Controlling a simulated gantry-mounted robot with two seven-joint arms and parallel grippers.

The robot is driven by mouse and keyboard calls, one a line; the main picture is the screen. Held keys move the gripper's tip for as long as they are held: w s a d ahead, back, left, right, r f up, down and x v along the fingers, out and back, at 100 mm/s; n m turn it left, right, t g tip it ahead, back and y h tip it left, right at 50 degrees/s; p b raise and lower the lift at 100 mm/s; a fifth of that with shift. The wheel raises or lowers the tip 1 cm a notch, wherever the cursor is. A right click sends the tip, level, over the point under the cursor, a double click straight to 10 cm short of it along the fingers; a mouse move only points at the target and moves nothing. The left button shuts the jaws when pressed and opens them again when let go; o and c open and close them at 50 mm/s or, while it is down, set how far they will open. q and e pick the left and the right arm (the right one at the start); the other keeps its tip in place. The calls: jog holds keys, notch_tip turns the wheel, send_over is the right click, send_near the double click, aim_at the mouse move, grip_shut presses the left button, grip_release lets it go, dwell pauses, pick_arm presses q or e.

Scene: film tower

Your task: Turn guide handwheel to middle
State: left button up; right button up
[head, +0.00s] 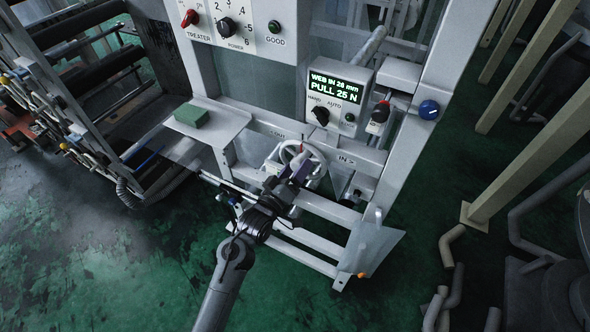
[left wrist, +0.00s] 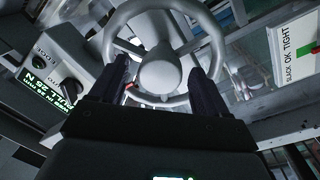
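The grey guide handwheel (head: 302,158) sits low on the white machine frame, between the marks OUT and IN. It fills the upper middle of the left wrist view, with its round hub (left wrist: 160,72) and a small red mark near the lower left rim. My left gripper (head: 294,174) is at the wheel and covers part of it. In the left wrist view its dark fingers (left wrist: 158,68) stand wide apart, one on each side of the hub, overlapping the rim. I cannot tell whether they touch it. The display (head: 335,90) reads WEB IN 26 mm, PULL 25 N. My right gripper is not in view.
A knob (head: 320,115) marked HAND and AUTO is under the display. A blue ball knob (head: 429,110) is to its right. A green block (head: 191,115) lies on a shelf at left. A SLACK OK TIGHT sign (left wrist: 297,50) shows at right. Beige posts stand at right.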

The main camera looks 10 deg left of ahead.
pick_arm(q)
jog(key=b+v, duration=0.1)
jog(key=v, duration=0.9)
jog(key=shift+s+b, duration=0.3)
jog(key=shift+s, duration=0.1)
jog(key=shift+a, duration=0.1)
